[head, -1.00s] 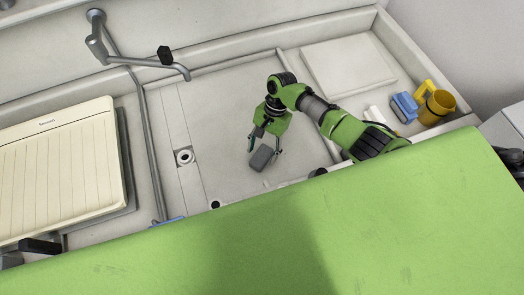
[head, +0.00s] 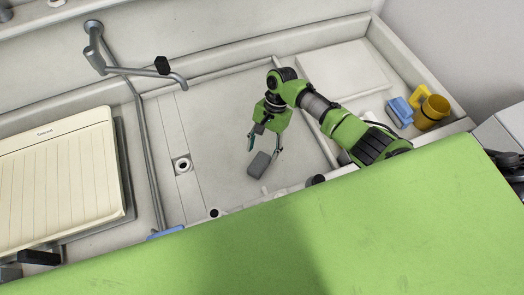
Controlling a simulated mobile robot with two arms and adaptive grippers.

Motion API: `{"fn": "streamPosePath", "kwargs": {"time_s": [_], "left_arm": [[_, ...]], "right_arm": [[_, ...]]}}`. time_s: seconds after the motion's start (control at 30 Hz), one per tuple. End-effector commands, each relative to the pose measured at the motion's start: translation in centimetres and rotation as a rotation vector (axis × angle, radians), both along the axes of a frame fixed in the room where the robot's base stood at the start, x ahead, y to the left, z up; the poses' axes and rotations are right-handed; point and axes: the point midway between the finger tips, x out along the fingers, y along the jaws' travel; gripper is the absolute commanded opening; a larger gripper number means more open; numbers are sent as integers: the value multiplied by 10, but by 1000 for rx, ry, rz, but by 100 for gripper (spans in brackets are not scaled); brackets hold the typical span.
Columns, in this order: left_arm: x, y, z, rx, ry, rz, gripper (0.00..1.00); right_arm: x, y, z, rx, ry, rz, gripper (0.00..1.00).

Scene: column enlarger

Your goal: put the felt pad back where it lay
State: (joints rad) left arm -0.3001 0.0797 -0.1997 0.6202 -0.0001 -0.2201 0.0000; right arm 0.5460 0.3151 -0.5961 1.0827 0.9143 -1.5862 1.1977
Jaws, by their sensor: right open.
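A small dark grey block (head: 259,164), which looks like the felt pad, lies on the pale floor of the wide basin, a little right of the drain hole. My right gripper (head: 264,151) is open and empty, with its fingers apart just above the block in the picture. One fingertip is up and left of the block and the other is at its right. I cannot tell whether either touches it. My left gripper is not in view.
A square pale slab (head: 345,72) lies at the back right. A blue item (head: 399,112) and a yellow mug (head: 431,111) stand by the right wall. A cream ribbed board (head: 55,175) is at left. A grey pipe (head: 146,150) runs down beside it. The basin floor around the drain (head: 181,165) is clear.

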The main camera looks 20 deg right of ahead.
Motion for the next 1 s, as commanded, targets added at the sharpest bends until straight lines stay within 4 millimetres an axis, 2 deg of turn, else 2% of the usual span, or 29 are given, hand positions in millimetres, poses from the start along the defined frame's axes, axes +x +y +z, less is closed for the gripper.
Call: {"fn": "streamPosePath", "kwargs": {"time_s": [0.33,0.77,0.87,1.0], "left_arm": [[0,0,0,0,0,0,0],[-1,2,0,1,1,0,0],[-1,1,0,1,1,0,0],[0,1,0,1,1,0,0]], "right_arm": [[3,-4,12,0,0,1,53],[4,-5,15,0,-2,1,53],[7,-7,22,1,-2,0,53],[13,-15,44,0,-6,0,53]]}}
